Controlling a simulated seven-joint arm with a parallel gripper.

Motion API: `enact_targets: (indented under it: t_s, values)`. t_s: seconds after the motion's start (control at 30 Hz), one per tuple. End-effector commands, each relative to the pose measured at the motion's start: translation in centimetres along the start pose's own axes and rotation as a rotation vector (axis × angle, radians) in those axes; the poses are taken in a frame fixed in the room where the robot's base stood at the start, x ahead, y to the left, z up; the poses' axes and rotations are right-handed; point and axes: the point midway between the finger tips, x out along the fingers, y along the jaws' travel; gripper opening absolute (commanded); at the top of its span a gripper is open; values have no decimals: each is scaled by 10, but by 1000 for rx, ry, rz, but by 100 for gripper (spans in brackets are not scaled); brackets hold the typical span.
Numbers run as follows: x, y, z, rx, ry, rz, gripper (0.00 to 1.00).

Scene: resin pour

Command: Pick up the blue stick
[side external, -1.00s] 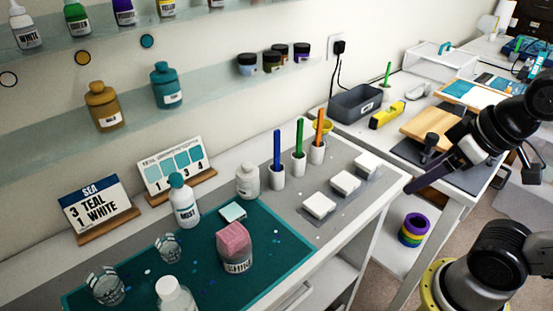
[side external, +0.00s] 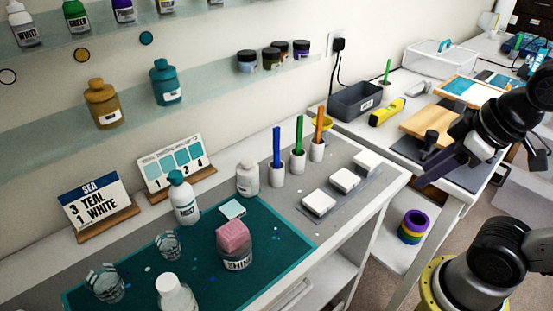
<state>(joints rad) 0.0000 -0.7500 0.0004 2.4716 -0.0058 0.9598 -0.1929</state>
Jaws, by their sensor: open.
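The blue stick (side external: 277,145) stands upright in a small white cup (side external: 277,175), the leftmost of three cups in a row on the grey strip of the bench. My gripper (side external: 426,177) is at the right, beyond the bench's right edge and well apart from the stick. Its purple-grey fingers point down and left. It is open, and nothing shows between the fingers.
A green stick (side external: 299,134) and an orange stick (side external: 319,123) stand in cups just right of the blue one. Several white blocks (side external: 318,202) lie in front. A teal mat (side external: 285,245) holds bottles and cups. Glass shelves (side external: 200,86) run behind.

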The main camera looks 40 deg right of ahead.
Motion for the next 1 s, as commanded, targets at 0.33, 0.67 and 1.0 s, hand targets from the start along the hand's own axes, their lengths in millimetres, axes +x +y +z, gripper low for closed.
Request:
enact_targets:
  t_s: [0.33,0.67,1.0]
  values:
    - [-53,20,-96,-583,-77,-11,45]
    - [-32,22,-218,-1098,-223,-122,45]
    - [62,-10,-300,-1344,-347,-246,45]
